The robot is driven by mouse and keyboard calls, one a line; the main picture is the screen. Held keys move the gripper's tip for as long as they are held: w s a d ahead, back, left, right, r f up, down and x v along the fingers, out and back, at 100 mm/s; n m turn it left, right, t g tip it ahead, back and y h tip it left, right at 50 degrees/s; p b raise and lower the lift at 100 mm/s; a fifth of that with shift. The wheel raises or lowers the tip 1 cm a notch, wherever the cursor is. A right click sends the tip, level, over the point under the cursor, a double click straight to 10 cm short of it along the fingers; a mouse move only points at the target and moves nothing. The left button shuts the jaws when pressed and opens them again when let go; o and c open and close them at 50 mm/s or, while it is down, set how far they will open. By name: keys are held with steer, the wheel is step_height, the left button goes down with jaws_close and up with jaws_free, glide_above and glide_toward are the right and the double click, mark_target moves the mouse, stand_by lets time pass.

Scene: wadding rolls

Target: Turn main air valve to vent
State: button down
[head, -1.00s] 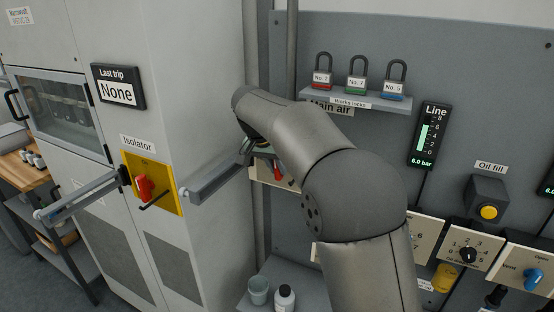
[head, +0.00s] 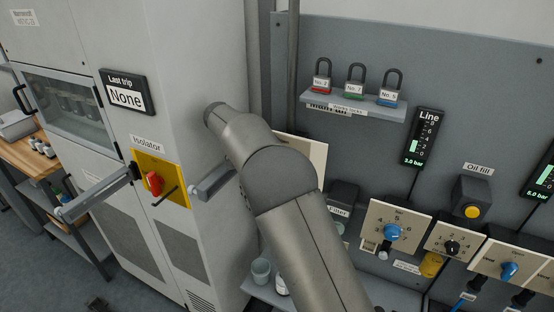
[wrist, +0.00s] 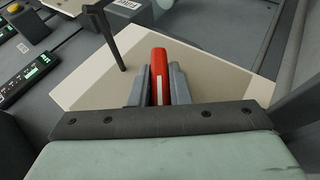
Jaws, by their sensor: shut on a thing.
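The main air valve's red handle (wrist: 159,72), with a white stripe, shows in the wrist view on a beige plate (wrist: 215,80). My gripper (wrist: 158,88) is shut on this handle, one grey finger on each side. In the head view my own arm hides the gripper and the handle. Only part of the beige plate (head: 306,150) shows there, beside the arm. The Line gauge (head: 424,138) shows a short green column and a low reading, about 3.0 bar.
A black peg (wrist: 105,35) stands up from the plate left of the handle. The isolator (head: 160,181) and its bars stand out from the cabinet at left. A shelf (head: 352,105) with three padlocks is above. Several knob panels (head: 398,230) are at right.

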stand_by(0.3)
steer(key=c, duration=1.4)
jaws_free()
steer(key=shift+o, duration=0.2)
steer(key=shift+r, duration=0.3)
step_height(320, 180, up, 3)
steer(key=shift+f+b, duration=0.2)
steer(key=shift+b, duration=0.8)
steer(key=s+d+r+b, duration=0.2)
steer(key=s+r, duration=0.3)
steer(key=s, duration=0.1)
steer(key=s+d+r+b, duration=0.2)
steer(key=s+r+b, duration=0.1)
steer(key=s+r, duration=0.2)
steer(key=shift+s, duration=1.25)
